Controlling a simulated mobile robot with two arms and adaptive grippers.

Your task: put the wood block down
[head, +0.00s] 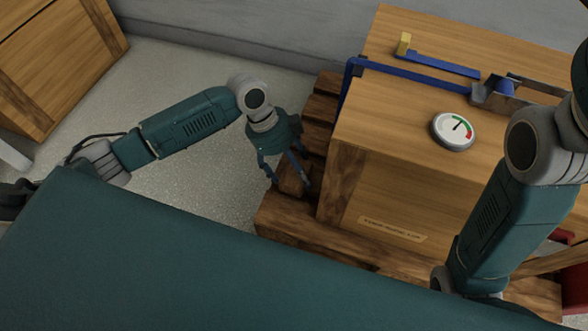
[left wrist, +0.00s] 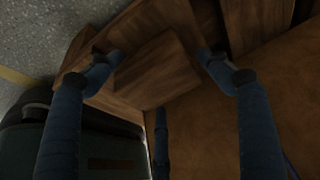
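The wood block (head: 292,181) is a small brown block at the edge of the slatted wooden pallet (head: 285,215), left of the large crate (head: 375,190). It appears to rest on the pallet, though its underside is hidden. My left gripper (head: 287,183) points down around it, with a finger on either side. In the left wrist view, the block (left wrist: 158,72) lies between the spread fingertips (left wrist: 160,57). A narrow gap shows beside the right finger, and the left fingertip overlaps the block's edge. My right arm enters at the right; its gripper is not visible.
A wooden cabinet (head: 55,65) stands at the upper left. The grey floor (head: 190,195) left of the pallet is clear.

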